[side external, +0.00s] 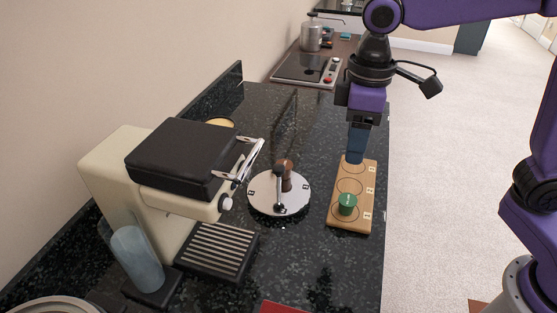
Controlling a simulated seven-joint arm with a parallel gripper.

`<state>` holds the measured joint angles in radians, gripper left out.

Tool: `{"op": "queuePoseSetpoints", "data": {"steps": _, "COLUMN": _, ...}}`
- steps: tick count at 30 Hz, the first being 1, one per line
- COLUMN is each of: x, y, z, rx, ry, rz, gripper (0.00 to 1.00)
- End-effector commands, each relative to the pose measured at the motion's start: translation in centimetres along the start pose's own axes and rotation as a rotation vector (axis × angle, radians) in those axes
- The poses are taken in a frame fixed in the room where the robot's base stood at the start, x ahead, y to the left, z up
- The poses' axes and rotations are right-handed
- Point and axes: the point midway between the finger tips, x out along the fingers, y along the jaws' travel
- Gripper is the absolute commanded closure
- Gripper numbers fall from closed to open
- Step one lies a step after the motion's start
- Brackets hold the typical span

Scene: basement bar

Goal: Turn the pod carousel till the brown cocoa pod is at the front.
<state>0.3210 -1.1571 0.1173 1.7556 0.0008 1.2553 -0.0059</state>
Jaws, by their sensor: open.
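The pod carousel (265,207) is a round silver disc with small dark marks near its rim, lying on the dark counter.
The wooden board (337,220) has ring marks and numbered tags, with a green pod (347,204) near its front. A cream coffee machine (158,190) with a black top and drip grate (215,250) stands left. A hob (307,69) is behind. Counter between carousel and board is clear.

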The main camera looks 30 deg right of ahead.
Motion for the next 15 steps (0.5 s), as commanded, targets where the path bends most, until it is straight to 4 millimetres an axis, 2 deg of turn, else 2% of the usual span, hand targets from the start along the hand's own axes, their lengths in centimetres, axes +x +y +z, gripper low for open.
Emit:
{"op": "queuePoseSetpoints", "data": {"steps": 1, "x": -0.4, "y": 0.4, "z": -1.9, "rx": 0.021, "ry": -0.001, "rz": 0.000, "gripper": 0.43}}
{"op": "queuePoseSetpoints", "data": {"steps": 6, "x": -1.7, "y": 2.1, "z": -7.0, "rx": 0.091, "ry": -0.006, "rz": 0.001, "gripper": 0.43}}
{"op": "queuePoseSetpoints", "data": {"steps": 12, "x": -2.8, "y": 4.3, "z": -11.8, "rx": 0.172, "ry": -0.010, "rz": 0.002, "gripper": 0.43}}
{"op": "queuePoseSetpoints", "data": {"steps": 15, "x": -3.1, "y": 5.2, "z": -13.4, "rx": 0.205, "ry": -0.013, "rz": 0.002, "gripper": 0.43}}
